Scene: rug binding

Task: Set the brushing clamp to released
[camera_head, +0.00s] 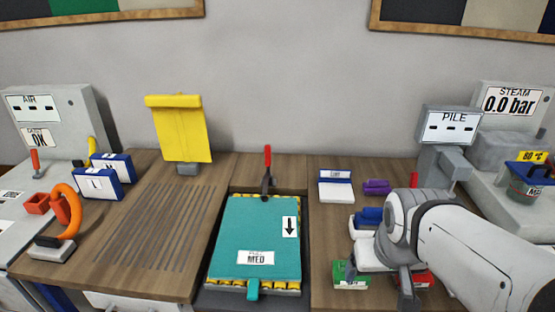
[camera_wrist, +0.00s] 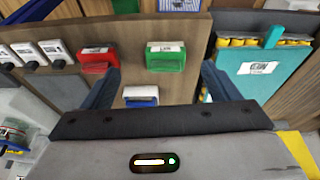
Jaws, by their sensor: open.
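The likely brushing clamp is a red-handled lever (camera_head: 267,160) on a dark base at the back edge of the bed. Its handle stands roughly upright. In front of it a teal rug piece (camera_head: 245,235) labelled MED lies on the bed, with yellow parts at its edges and a down arrow tag. The teal piece also shows at the right of the wrist view (camera_wrist: 262,75). My gripper (camera_wrist: 160,75) is open and empty, over the right part of the bench, well to the right of the clamp. The clamp is not visible in the wrist view.
A green block (camera_head: 349,276) and a red block (camera_wrist: 95,61) lie near my gripper. A blue-and-white block (camera_head: 336,187) and a purple item (camera_head: 377,187) sit behind. The PILE stand (camera_head: 447,127) rises at right. A yellow panel (camera_head: 180,130) stands left of the clamp.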

